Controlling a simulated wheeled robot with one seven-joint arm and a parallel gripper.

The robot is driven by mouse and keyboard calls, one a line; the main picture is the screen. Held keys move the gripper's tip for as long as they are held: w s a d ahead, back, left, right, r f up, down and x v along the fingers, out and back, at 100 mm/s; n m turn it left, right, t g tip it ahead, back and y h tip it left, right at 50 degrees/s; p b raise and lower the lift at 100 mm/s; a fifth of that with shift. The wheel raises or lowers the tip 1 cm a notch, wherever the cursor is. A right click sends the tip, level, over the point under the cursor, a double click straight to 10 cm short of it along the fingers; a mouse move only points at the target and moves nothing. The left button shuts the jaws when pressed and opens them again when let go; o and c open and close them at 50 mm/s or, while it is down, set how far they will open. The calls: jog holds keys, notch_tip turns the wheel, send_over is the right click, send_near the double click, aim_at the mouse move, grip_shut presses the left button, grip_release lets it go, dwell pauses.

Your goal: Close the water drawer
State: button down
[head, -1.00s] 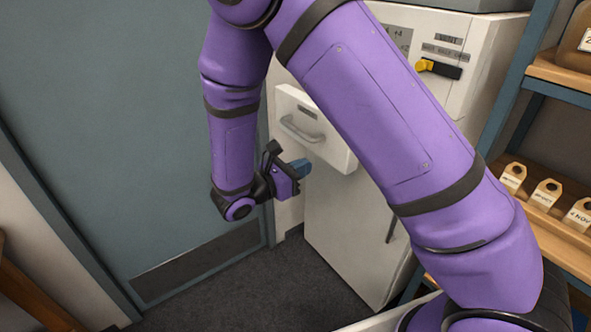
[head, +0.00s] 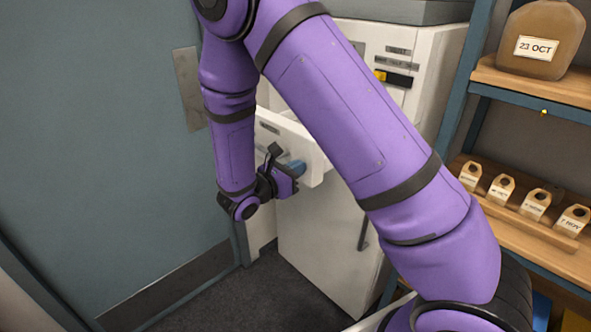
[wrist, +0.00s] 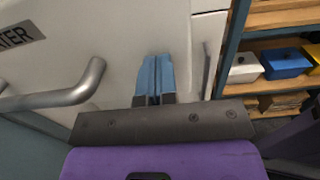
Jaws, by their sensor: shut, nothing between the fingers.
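The white water drawer (head: 316,158) sticks out of the front of the white machine (head: 433,50), so it stands open. In the wrist view its front (wrist: 110,30) carries a label ending in "TER" and a grey bar handle (wrist: 70,92) at the left. My gripper (head: 298,168) is at the drawer front, with its blue fingertips shut together and empty. In the wrist view the fingertips (wrist: 155,75) point at the drawer front, right of the handle. I cannot tell whether they touch it. My arm hides part of the drawer and machine in the head view.
A blue-grey door (head: 100,130) stands at the left. A shelf unit at the right holds a brown jar (head: 540,38) and several tags (head: 535,203). Small boxes (wrist: 285,62) show on shelves in the wrist view. Dark floor (head: 250,295) lies clear below the machine.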

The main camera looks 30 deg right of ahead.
jog(key=x, duration=2.4)
jog(key=shift+f, duration=0.1)
jog(key=shift+d, duration=0.2)
jog(key=shift+d+r, duration=0.1)
jog(key=shift+r, duration=0.1)
jog(key=shift+w, duration=0.1)
